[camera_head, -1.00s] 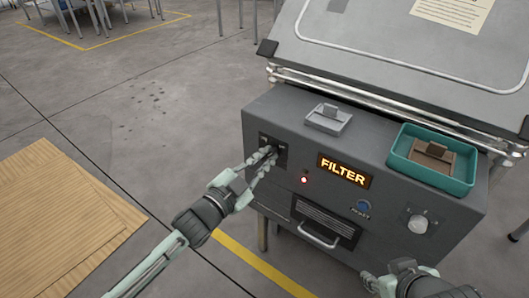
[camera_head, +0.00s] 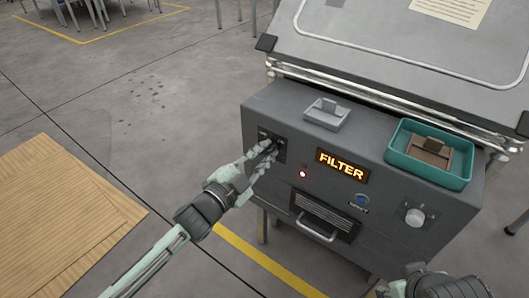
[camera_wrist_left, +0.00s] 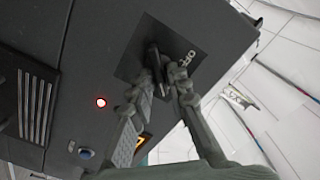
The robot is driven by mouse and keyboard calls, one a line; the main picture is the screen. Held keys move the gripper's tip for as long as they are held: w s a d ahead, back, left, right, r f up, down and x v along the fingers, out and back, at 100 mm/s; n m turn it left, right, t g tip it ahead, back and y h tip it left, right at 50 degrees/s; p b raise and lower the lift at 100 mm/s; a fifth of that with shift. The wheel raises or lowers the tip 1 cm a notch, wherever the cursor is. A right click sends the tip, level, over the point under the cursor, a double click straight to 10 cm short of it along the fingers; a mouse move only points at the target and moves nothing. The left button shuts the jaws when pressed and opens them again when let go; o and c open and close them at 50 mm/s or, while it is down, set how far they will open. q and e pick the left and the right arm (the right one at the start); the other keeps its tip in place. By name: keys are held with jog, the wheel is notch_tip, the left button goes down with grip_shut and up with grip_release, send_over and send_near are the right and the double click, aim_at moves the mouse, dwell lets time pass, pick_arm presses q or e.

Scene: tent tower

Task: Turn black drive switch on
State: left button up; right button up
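The black drive switch (camera_wrist_left: 153,58) sits on a black plate (camera_wrist_left: 190,45) on the front of the grey machine. In the head view that plate (camera_head: 265,136) is at the front's upper left, and my gripper partly covers it. My left gripper (camera_head: 270,150) is at the switch, its fingertips at the plate. In the left wrist view the fingers (camera_wrist_left: 165,78) are close around the switch lever. I cannot tell whether they press on it. My right gripper is mostly out of frame; only part of that arm shows at the bottom right of the head view.
The machine front (camera_head: 375,235) also has a lit FILTER display (camera_head: 342,166), a red light (camera_head: 303,174), a blue button (camera_head: 362,200), a white knob (camera_head: 415,216) and a drawer handle (camera_head: 316,229). A grey tray (camera_head: 327,114) and a teal tray (camera_head: 398,155) stand on top.

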pick_arm(q)
jog(key=shift+o, duration=0.8)
jog(key=shift+s+a, duration=0.1)
jog(key=shift+s, duration=0.05)
jog(key=v, duration=1.1)
jog(key=shift+s+a, duration=0.2)
jog(key=shift+s, duration=0.1)
